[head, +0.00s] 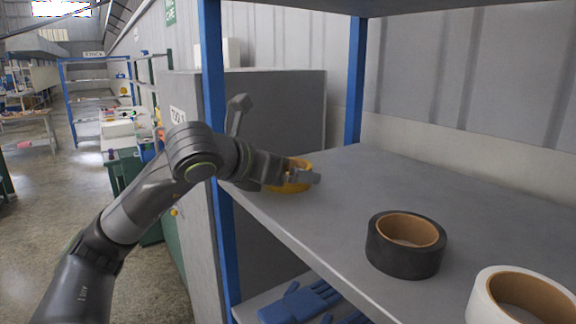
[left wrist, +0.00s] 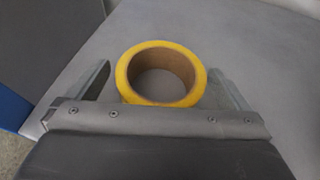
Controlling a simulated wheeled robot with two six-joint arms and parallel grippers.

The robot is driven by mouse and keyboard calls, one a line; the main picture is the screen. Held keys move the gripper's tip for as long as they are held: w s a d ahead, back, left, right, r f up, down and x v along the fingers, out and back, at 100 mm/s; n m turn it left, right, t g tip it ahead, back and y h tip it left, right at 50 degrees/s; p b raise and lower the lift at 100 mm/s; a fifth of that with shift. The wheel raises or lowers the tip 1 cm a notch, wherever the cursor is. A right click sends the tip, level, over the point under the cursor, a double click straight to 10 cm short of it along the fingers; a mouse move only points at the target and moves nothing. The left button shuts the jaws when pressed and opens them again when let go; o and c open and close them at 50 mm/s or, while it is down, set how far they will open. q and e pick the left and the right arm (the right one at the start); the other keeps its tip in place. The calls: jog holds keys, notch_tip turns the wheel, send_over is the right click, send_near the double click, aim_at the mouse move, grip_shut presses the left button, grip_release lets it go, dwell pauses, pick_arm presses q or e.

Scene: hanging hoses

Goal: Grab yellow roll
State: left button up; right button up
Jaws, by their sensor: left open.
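The yellow roll (head: 300,164) lies flat on the grey shelf near its left end. In the head view my left gripper (head: 296,178) partly hides it. In the left wrist view the yellow roll (left wrist: 201,82) shows its brown inner core, and the fingers of my left gripper (left wrist: 160,85) stand on either side of it. The gripper is open, with a visible gap between the roll and the fingers. My right gripper is not in view.
A black roll (head: 385,252) and a white roll (head: 484,304) lie on the same shelf (head: 350,200) to the right. A blue upright post (head: 213,100) stands beside my left arm. Blue gloves (head: 295,303) lie on the shelf below. The shelf's middle and back are clear.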

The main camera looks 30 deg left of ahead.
pick_arm(q)
jog(key=shift+w+d+f, duration=0.15)
jog(key=shift+w+f, duration=0.1)
jog(key=shift+w, duration=0.3)
jog(key=shift+c, duration=0.4)
jog(key=c, duration=0.9)
jog(key=shift+c, duration=0.2)
jog(key=shift+r, duration=0.1)
